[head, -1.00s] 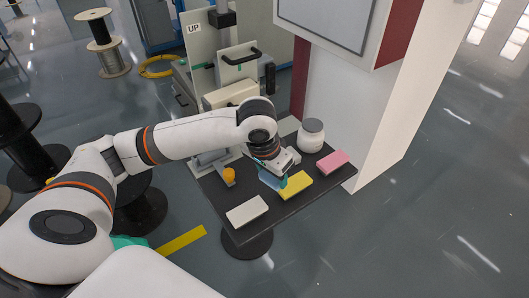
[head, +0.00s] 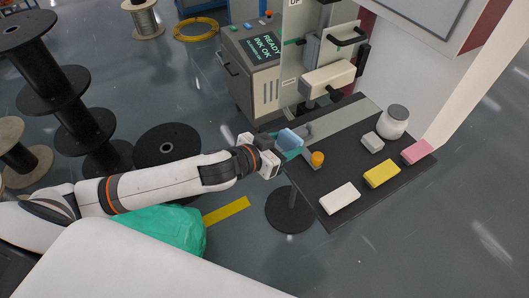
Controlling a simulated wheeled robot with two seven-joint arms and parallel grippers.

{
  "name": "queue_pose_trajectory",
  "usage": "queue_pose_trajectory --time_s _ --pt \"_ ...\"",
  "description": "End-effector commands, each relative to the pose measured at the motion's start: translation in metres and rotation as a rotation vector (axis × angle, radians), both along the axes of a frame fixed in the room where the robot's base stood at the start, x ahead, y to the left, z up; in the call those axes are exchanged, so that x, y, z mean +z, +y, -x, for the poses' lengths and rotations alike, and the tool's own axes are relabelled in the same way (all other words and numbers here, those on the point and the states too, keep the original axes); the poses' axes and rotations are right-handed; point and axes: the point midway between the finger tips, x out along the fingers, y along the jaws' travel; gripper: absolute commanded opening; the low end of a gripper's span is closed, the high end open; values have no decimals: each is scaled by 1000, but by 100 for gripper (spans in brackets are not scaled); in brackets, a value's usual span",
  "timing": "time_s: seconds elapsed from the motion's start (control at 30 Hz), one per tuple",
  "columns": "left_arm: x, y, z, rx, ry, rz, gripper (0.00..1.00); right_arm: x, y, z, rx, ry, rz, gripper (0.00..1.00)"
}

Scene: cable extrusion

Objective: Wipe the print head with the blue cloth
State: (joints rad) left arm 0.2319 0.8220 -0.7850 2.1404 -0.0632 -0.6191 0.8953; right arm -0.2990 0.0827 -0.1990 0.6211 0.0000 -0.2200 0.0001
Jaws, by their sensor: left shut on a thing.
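My left gripper (head: 281,146) is shut on the blue cloth (head: 291,137), a small light-blue folded piece. It holds the cloth at the left edge of the dark table, to the left of the orange knob. A cream block on the printer's stand (head: 327,78), which looks like the print head, is up and to the right of the cloth. The cloth is apart from it in the picture. The block's underside is hidden. My right gripper is not in view.
The dark table (head: 352,165) carries an orange knob (head: 317,158), white block (head: 339,198), yellow block (head: 381,173), pink block (head: 415,152), grey block (head: 372,142) and white jar (head: 393,122). The printer cabinet (head: 262,75) reads "READY INK OK". Cable spools stand at left.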

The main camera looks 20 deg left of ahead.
Motion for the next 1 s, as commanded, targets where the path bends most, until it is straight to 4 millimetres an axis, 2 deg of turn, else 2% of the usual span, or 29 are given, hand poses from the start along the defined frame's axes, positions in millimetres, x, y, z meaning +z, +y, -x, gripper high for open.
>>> queue_pose_trajectory --time_s 0.1,0.23,0.37,0.53,0.7,0.83,1.0 --pt "10 1 -20 -98 -75 48 35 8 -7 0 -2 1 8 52" --pt "26 10 -35 -187 -154 98 35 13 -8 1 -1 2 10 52" --pt "41 24 -44 -227 -216 139 35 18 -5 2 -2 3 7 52" --pt "64 53 -53 -219 -287 183 35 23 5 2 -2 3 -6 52" --pt "76 71 -57 -190 -322 207 35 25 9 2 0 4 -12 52" --pt "77 70 -62 -185 -329 210 35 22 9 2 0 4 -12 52" --pt "77 59 -74 -185 -328 212 35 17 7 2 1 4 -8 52"
